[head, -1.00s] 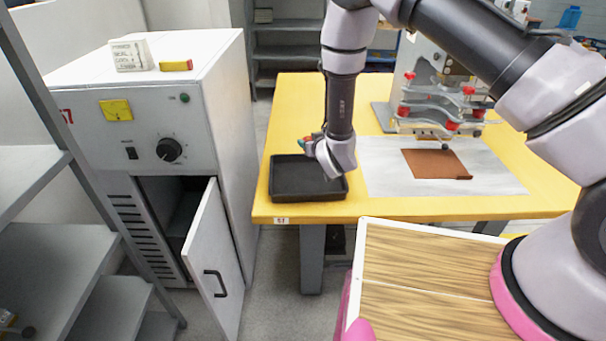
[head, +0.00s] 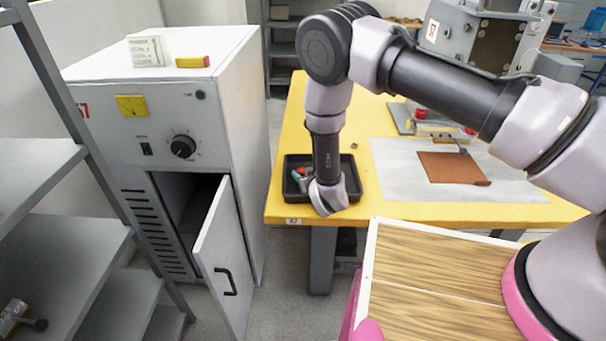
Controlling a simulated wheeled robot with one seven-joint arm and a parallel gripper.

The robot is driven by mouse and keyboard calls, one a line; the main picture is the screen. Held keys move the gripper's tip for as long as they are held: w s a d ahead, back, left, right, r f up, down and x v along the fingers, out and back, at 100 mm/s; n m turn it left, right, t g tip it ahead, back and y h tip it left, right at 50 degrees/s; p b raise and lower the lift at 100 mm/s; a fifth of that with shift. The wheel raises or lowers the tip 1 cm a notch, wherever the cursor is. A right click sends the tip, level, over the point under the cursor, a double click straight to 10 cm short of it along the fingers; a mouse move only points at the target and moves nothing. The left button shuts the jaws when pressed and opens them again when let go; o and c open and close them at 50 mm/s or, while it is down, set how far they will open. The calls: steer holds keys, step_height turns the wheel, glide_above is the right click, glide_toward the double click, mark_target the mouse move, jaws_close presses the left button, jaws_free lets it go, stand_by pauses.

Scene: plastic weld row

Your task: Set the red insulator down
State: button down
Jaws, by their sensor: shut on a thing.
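My gripper (head: 303,181) is low over the black tray (head: 353,178) on the yellow table, mostly hidden by my wrist. A small red thing (head: 302,171), apparently the red insulator, shows beside teal and grey parts at its fingers. My gripper is shut on it. I cannot tell whether the insulator touches the tray floor. The rest of the tray that shows looks empty.
A grey cabinet (head: 130,110) with its lower door (head: 222,262) ajar stands left of the yellow table (head: 420,212). Right of the tray lies a pale sheet (head: 400,183) with a brown piece (head: 452,168). A clamp fixture (head: 430,122) stands behind.

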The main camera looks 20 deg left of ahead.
steer(key=shift+f, duration=0.15)
steer(key=shift+c, duration=1.7)
jaws_free()
